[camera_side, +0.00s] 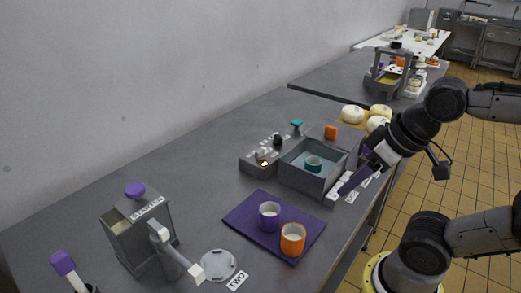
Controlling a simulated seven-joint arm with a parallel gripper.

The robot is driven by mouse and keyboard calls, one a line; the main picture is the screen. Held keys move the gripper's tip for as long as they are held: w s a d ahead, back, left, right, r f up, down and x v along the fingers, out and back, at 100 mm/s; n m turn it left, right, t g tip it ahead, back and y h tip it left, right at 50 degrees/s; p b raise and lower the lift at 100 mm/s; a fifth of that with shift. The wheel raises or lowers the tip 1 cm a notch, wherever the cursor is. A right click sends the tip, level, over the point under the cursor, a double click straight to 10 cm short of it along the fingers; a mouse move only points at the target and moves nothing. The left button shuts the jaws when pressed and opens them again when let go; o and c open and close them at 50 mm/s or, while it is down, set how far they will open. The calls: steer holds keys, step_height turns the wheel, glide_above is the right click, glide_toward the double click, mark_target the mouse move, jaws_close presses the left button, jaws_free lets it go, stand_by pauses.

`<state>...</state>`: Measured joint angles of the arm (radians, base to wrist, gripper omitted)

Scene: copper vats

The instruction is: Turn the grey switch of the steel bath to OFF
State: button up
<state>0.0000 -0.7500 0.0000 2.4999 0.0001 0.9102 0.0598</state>
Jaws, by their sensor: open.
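The steel bath (299,181) is a grey open box with bluish liquid inside and a teal-rimmed cup (313,163) in it. A grey control block (250,166) with labels stands against its left side. On the block are a small pale knob (262,156) and a black knob (278,140); which one is the grey switch, and its setting, are too small to tell. My gripper (357,166) is open and empty at the right side of the bath. Its purple fingers are apart, and one overlaps the bath's right front corner in the picture; contact cannot be told.
A teal knob (297,123) and an orange block (331,132) are behind the bath. A purple mat (246,219) with a purple cup (269,215) and an orange cup (292,239) lies in front. A grey vat (128,238) stands front left. The table left of the block is clear.

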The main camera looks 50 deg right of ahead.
steer(key=w+d+r+m+g, duration=0.1)
steer(key=w+d+r+m, duration=0.1)
steer(key=w+r+m, duration=0.6)
steer(key=w+d+r+m+g, duration=0.1)
steer(key=w+d+r+m, duration=0.1)
steer(key=w+r+m, duration=0.5)
steer(key=m+g, duration=0.2)
steer(key=g, duration=0.2)
glide_above(261, 150)
step_height(261, 150, down, 16)
step_height(261, 150, down, 13)
steer(key=shift+w+r, duration=0.1)
steer(key=shift+w, duration=0.05)
steer(key=shift+c, duration=0.2)
jaws_close()
